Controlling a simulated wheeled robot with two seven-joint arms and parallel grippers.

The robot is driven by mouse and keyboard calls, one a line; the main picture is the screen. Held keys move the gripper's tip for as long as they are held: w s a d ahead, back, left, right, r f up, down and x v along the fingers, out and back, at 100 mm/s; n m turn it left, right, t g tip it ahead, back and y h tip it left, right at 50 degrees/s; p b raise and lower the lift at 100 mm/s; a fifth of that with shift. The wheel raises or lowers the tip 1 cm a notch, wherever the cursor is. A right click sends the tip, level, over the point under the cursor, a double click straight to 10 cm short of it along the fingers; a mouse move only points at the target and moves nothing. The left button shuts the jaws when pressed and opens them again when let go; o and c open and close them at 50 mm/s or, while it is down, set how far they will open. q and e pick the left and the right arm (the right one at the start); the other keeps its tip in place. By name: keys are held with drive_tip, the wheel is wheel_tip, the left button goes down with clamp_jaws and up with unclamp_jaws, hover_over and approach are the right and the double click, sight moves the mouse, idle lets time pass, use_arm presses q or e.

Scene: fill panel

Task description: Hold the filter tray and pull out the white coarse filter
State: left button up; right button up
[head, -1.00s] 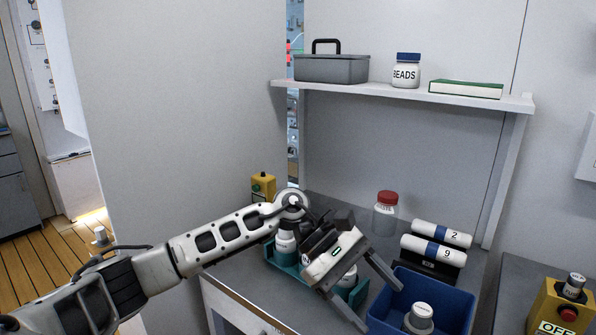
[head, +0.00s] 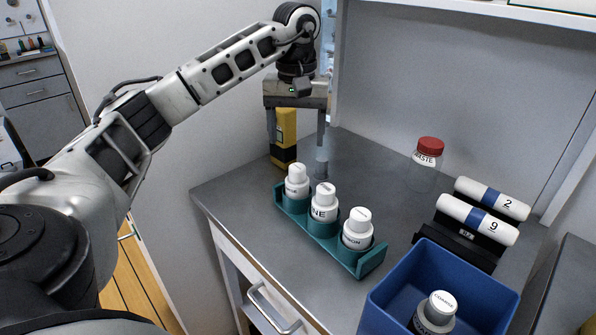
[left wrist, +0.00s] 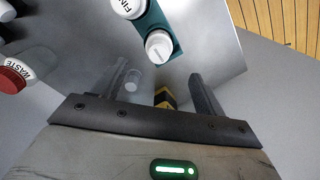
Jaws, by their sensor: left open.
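The teal filter tray (head: 373,262) stands on the grey bench with three white-capped bottles (head: 324,203) in a row; the middle one ends in "NE". My right gripper is in neither view.
A yellow and black box (head: 285,135) stands by the wall near my left fingers. A small clear cylinder (head: 321,165) stands near the right-hand finger. A red-capped WASTE jar (head: 427,165) and rolls marked 2 and 9 (head: 478,219) stand farther right.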

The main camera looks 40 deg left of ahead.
sight(297, 168)
use_arm(q)
wheel_tip(297, 168, down, 9)
drive_tip(key=shift+f, duration=0.55)
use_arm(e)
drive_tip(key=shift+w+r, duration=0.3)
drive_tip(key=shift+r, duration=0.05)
use_arm(q)
drive_tip(key=c, duration=1.1)
drive_tip(key=o, duration=1.1)
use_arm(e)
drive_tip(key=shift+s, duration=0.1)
